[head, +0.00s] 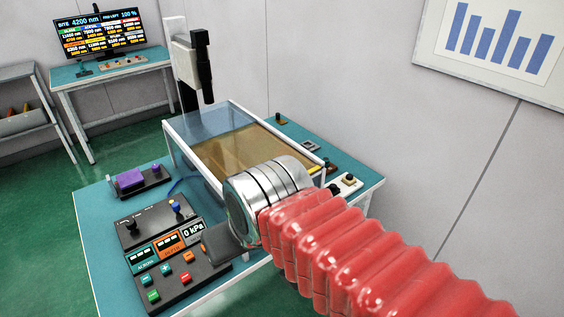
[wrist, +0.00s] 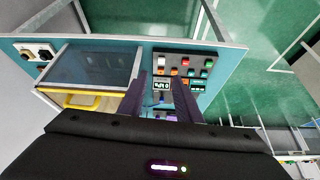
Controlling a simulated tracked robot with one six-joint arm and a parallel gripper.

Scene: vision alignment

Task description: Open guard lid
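The guard lid (head: 245,140) is a clear, framed panel over a box on the teal bench, and it appears to lie down flat. It also shows in the wrist view (wrist: 95,65), with a yellow bar handle (wrist: 95,100) along its near edge. My gripper (wrist: 158,98) shows two dark fingers held apart with nothing between them. They point over the bench, to the right of the handle, near the control panel. In the head view my silver wrist and red sleeve cover the lid's near corner and most of the gripper.
A control panel (head: 170,255) with buttons, knobs and displays sits beside the lid. A purple block (head: 130,179) stands at the bench's left. A dark camera-like column (head: 203,65) rises behind the lid. Small fixtures (head: 347,184) lie at the right. A monitor (head: 98,33) stands on a far table.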

